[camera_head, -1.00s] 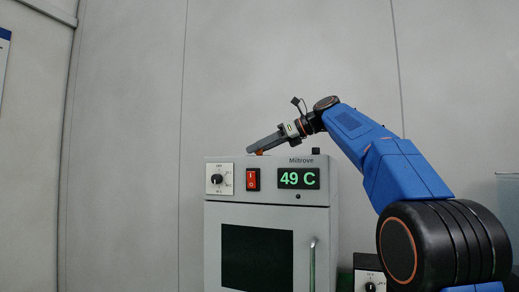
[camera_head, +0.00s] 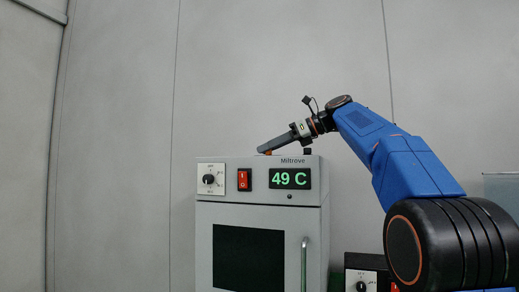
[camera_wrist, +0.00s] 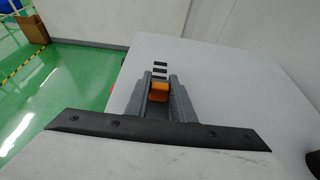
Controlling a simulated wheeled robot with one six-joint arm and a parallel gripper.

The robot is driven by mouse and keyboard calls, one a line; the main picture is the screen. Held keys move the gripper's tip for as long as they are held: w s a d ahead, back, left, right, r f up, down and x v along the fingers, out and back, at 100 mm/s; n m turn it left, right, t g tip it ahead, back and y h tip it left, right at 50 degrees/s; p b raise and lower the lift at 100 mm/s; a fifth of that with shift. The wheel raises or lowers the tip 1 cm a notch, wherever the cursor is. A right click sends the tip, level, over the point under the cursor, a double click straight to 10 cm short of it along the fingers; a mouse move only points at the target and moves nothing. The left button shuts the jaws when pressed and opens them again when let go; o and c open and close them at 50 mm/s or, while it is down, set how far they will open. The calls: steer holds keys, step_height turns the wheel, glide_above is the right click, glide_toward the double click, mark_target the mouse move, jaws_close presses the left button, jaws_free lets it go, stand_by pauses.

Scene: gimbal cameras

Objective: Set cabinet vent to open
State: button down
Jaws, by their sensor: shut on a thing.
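The grey cabinet (camera_head: 262,215) stands at the centre in the head view, with a green "49 C" display, a red switch and a dial on its front. My gripper (camera_head: 266,150) reaches in from the right just above the cabinet's top. In the wrist view my gripper (camera_wrist: 159,88) is shut on an orange slider tab (camera_wrist: 159,96), which sits between the grey fingers. The tab stands on the cabinet's pale top, in line with black stripe marks (camera_wrist: 160,69). The vent opening itself cannot be made out.
A small black knob (camera_head: 307,152) stands on the cabinet top to the right of my gripper. A second dial panel (camera_head: 362,281) is low at the right. A cardboard box (camera_wrist: 32,29) stands on the green floor beyond.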

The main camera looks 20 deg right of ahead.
steer(key=shift+d, duration=0.1)
steer(key=c, duration=1.5)
jaws_free()
steer(key=shift+s+d, duration=0.1)
steer(key=shift+d, duration=0.05)
steer(key=v, duration=1.7)
steer(key=shift+s+d+r, duration=0.1)
steer(key=shift+d, duration=0.05)
